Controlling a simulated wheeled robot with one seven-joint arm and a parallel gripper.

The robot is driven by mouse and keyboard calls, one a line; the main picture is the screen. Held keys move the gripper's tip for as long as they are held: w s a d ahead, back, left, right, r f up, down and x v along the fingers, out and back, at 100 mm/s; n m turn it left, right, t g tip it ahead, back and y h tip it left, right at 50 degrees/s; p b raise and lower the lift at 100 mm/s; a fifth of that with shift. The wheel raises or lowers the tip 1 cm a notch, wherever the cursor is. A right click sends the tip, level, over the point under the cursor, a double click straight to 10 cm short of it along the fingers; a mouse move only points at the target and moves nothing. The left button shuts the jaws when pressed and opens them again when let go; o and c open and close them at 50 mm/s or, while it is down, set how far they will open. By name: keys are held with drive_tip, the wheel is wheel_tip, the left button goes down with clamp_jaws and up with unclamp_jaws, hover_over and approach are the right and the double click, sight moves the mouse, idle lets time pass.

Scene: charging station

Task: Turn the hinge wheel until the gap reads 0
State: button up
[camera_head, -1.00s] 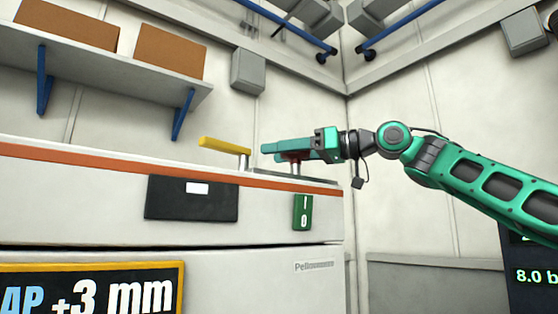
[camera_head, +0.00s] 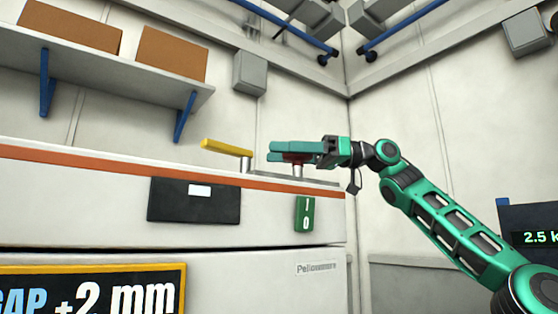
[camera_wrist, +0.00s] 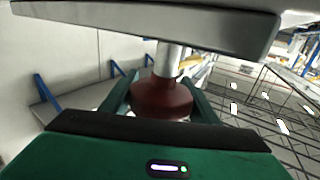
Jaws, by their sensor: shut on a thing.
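The hinge wheel is a small dark red knob (camera_wrist: 161,98) on a metal post; it also shows in the head view (camera_head: 297,158) on top of the white machine, largely hidden by my fingers. My gripper (camera_head: 285,152) reaches it from the right. In the wrist view, the green fingers of my gripper (camera_wrist: 160,100) stand on both sides of the knob and are shut on it. The gap sign (camera_head: 90,296), with a yellow frame at the lower left, reads "GAP +2 mm".
A yellow lever (camera_head: 226,147) stands on the machine top (camera_head: 100,165), left of my gripper. A green switch (camera_head: 305,214) and a black panel (camera_head: 194,200) are on the machine's front. A shelf (camera_head: 100,78) with brown boxes hangs above at the left.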

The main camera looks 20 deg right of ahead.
drive_tip(key=shift+s+d+r+n+g, duration=0.1)
drive_tip(key=shift+s+n+g, duration=0.15)
drive_tip(key=shift+n+g, duration=1.1)
drive_tip(key=shift+s+d+n+g, duration=0.15)
drive_tip(key=shift+n+g, duration=0.6)
drive_tip(key=shift+g, duration=1.2)
drive_tip(key=shift+s+g, duration=0.1)
drive_tip(key=shift+g, duration=0.2)
drive_tip(key=o, duration=1.1)
drive_tip(key=shift+a+n, duration=0.1)
drive_tip(key=shift+n, duration=0.2)
drive_tip(key=shift+s, duration=0.1)
drive_tip(key=shift+m+t, duration=0.4)
drive_tip(key=shift+t, duration=0.1)
